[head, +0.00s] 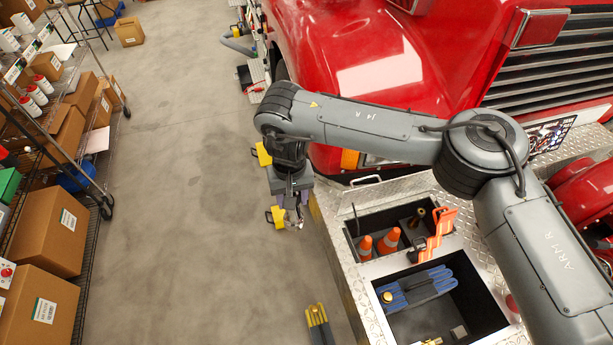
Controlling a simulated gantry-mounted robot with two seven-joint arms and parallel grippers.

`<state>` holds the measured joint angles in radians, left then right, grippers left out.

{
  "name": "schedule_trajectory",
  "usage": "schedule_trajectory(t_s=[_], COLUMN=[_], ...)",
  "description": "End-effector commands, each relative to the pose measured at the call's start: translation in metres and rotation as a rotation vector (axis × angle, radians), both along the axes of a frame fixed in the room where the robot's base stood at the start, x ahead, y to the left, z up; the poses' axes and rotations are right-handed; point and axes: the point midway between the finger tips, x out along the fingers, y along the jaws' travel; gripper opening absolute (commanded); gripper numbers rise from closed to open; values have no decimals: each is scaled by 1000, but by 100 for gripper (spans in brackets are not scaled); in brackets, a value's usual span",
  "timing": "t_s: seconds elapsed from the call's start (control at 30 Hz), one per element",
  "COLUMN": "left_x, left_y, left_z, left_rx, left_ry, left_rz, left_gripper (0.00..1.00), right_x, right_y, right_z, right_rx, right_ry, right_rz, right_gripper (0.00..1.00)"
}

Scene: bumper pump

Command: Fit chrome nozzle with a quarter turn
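My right arm crosses the view from the right, and its gripper (293,218) points down beside the left edge of the diamond-plate bumper (345,275). Small shiny metal shows at the fingers. I cannot tell whether it is the chrome nozzle or part of the gripper, nor whether the fingers are open or shut. No chrome nozzle can be clearly made out elsewhere. My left gripper is not in view.
Yellow parts (262,154) stick out near the gripper. Shelving with boxes (45,230) stands left. The floor (180,190) between is clear.

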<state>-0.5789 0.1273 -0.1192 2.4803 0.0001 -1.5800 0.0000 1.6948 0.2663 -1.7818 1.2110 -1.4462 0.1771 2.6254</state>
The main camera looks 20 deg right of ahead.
Motion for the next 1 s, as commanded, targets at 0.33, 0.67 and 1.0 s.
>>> schedule_trajectory(t_s=[0.33,0.67,1.0], left_x=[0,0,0], left_y=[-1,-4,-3], left_z=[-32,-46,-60], left_rx=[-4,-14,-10], left_ry=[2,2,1], left_rz=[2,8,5], left_gripper=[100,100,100], right_x=[-1,-34,-96], right_y=[-64,-129,-215], right_z=[-163,-262,-350], right_rx=[7,20,7], right_ry=[13,11,16], right_rz=[-415,-674,-909], right_gripper=[11,11,11])
